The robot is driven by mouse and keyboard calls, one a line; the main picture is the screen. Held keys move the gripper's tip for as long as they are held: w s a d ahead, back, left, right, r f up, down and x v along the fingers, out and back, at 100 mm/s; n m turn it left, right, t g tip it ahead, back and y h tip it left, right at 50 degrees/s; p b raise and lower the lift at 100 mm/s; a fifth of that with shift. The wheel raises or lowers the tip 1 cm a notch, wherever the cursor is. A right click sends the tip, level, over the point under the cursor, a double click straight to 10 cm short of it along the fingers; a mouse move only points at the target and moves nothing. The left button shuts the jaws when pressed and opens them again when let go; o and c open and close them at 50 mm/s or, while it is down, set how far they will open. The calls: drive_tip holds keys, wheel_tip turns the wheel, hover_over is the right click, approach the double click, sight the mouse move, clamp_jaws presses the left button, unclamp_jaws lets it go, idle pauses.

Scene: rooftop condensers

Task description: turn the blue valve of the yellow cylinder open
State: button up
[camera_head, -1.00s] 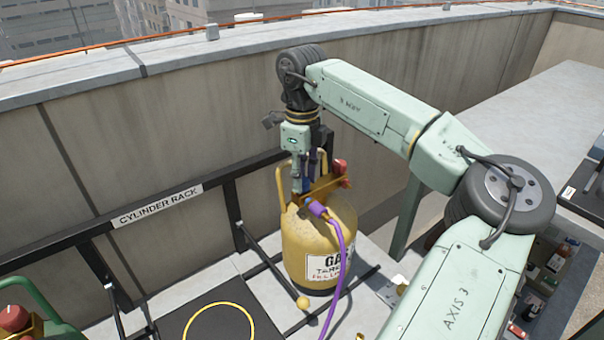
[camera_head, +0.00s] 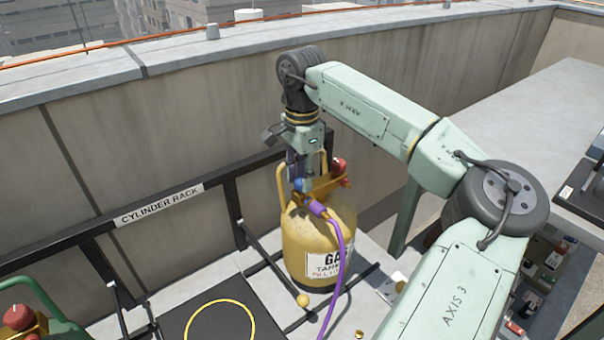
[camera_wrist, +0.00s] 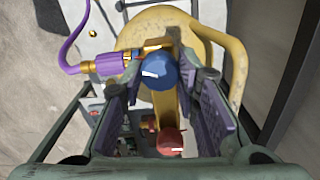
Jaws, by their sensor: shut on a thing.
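The yellow cylinder (camera_head: 310,240) stands upright beside the rack, with a label on its front. My gripper (camera_head: 303,182) points down at its top from above. In the wrist view, the round blue valve (camera_wrist: 158,72) with a white mark lies between my two fingers, and my gripper (camera_wrist: 165,78) is shut on it. In the head view, the blue valve is mostly hidden by the fingers. A red knob (camera_wrist: 170,140) sits on the same brass fitting. A purple hose (camera_wrist: 75,38) joins the fitting by a purple coupling (camera_wrist: 108,64).
A black rail labelled "CYLINDER RACK" (camera_head: 160,205) runs behind and left of the cylinder. A green cylinder (camera_head: 35,300) with a red knob is at lower left. A yellow ring (camera_head: 220,308) lies on a dark mat. The grey parapet wall (camera_head: 120,150) stands behind.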

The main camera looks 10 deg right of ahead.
sight(301, 179)
drive_tip(key=shift+n, duration=2.2)
drive_tip(key=o, duration=1.2)
drive_tip(key=shift+c, duration=0.2)
drive_tip(key=shift+r, duration=0.1)
wheel_tip(301, 179, up, 12)
drive_tip(key=shift+a, duration=0.1)
